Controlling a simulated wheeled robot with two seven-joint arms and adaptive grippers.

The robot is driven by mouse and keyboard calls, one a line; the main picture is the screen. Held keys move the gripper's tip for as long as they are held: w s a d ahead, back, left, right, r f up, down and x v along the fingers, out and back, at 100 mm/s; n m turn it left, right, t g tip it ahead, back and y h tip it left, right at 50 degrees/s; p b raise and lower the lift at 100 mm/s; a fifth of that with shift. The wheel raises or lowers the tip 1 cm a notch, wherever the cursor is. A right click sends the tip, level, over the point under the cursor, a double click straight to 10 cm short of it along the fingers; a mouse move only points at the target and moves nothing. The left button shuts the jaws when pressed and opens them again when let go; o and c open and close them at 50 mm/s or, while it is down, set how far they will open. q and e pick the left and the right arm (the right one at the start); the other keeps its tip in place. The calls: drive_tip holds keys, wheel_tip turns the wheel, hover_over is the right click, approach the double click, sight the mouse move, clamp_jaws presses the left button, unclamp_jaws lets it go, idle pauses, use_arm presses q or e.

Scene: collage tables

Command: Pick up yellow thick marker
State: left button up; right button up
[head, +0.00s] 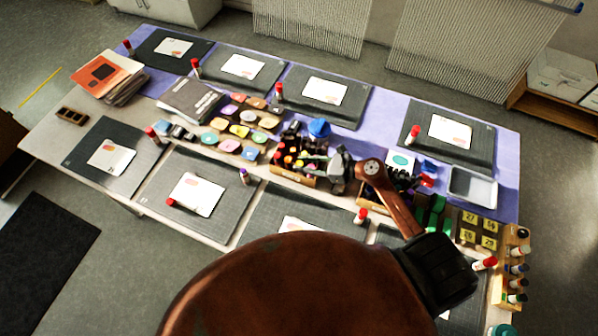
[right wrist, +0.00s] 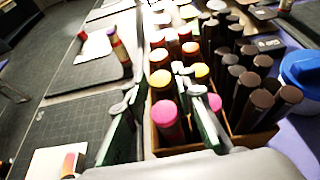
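A wooden box (head: 293,178) of thick markers stands mid-table in the head view. In the right wrist view, several yellow to orange caps show in the box, among them a yellow-orange marker (right wrist: 161,82) behind a pink-capped marker (right wrist: 168,118) and a yellow cap (right wrist: 201,71) farther right. My right gripper (head: 341,168) is just right of the box in the head view. In the right wrist view the right gripper (right wrist: 158,88) is open, its green-grey fingers apart on either side of the pink and yellow-orange markers. Lower marker bodies are hidden. My left gripper is not in view.
Dark markers (right wrist: 250,85) crowd the compartment beside it. A blue-lidded tub (head: 319,128) stands behind the box. Cutting mats with papers and glue sticks cover much of the table.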

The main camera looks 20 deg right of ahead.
drive_tip(key=shift+f, duration=0.1)
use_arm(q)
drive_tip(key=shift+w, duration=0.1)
use_arm(e)
clamp_jaws()
